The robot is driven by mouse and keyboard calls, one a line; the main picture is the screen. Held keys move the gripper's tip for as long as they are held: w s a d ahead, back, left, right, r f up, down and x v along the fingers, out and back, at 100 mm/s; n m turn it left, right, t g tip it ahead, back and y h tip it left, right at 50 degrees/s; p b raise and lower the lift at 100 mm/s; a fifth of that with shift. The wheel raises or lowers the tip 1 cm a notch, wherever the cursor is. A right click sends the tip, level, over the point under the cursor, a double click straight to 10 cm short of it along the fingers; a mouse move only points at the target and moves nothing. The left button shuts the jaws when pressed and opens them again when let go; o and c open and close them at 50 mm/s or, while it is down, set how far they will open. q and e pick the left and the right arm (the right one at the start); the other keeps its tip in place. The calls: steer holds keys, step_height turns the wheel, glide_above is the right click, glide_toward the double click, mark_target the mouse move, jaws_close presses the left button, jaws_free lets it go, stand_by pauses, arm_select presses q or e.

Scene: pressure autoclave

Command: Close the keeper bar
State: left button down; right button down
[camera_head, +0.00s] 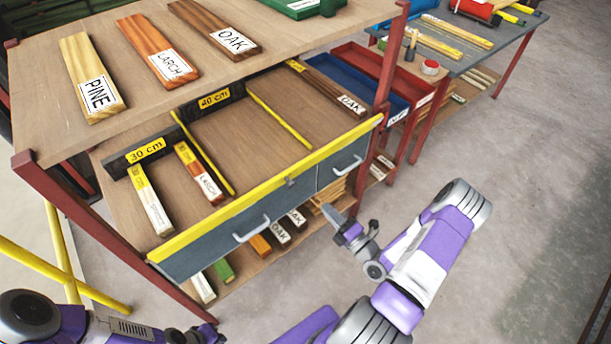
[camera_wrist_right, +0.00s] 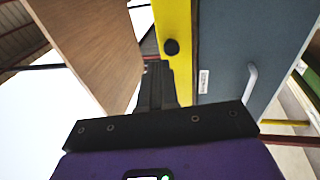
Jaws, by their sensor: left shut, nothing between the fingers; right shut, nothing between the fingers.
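The yellow bar that I take for the keeper bar (camera_head: 270,187) runs along the front edge of the middle shelf, just above the grey drawers. In the right wrist view the yellow bar (camera_wrist_right: 174,20) has a round black knob near its end. My right gripper (camera_head: 331,212) is shut and empty, in front of the drawers and below the bar's right half. In the right wrist view its fingers (camera_wrist_right: 157,66) point towards the bar's edge; I cannot tell if they touch. My left gripper (camera_head: 198,334) is low at the bottom edge, partly cut off, shut and empty.
The top board (camera_head: 190,85) carries labelled wood pieces. The middle shelf (camera_head: 255,135) holds labelled blocks between yellow dividers. Grey drawers (camera_head: 240,232) with handles hang below. Red posts stand at the corners. A yellow frame (camera_head: 65,270) stands at left. The floor (camera_head: 480,150) at right is clear.

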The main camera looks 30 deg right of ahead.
steer(key=d+m+h, duration=0.1)
steer(key=d, duration=0.1)
steer(key=b, duration=0.1)
glide_toward(299, 167)
steer(key=x, duration=0.7)
arm_select(q)
steer(key=shift+f, duration=0.7)
